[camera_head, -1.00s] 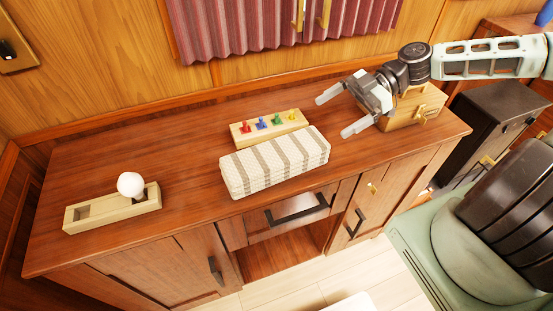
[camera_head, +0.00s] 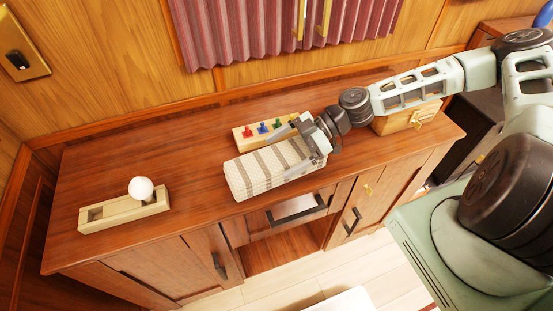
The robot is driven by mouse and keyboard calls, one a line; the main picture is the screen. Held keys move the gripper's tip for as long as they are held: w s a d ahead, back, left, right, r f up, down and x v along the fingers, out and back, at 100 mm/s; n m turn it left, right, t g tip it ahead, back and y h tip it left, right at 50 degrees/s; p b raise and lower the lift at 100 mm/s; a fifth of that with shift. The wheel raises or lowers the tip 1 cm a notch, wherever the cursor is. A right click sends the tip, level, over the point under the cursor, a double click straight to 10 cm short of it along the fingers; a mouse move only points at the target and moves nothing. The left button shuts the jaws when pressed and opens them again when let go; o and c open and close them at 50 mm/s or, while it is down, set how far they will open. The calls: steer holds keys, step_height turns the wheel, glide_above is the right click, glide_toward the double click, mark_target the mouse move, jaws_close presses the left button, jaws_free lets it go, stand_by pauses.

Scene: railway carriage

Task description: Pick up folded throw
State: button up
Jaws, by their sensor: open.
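The folded throw (camera_head: 250,175) is a cream block with grey-brown stripes. It lies on top of the wooden cabinet (camera_head: 110,170), near its front edge. My gripper (camera_head: 288,152) is open at the right end of the throw. One finger shows along the far side of the throw and the other over its near right part. The gripper covers part of the throw's right end. I cannot tell whether the fingers touch it.
A wooden block with coloured pegs (camera_head: 243,134) stands close behind the throw, partly hidden by my gripper. A wooden holder (camera_head: 97,224) with a white ball (camera_head: 141,189) is at the left. A wooden box (camera_head: 385,125) stands behind my arm. The cabinet top between holder and throw is clear.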

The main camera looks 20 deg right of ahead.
steer(key=shift+a+f, duration=0.2)
steer(key=shift+a, duration=0.15)
steer(key=shift+c, duration=0.3)
steer(key=c, duration=1.1)
steer(key=shift+r, duration=0.1)
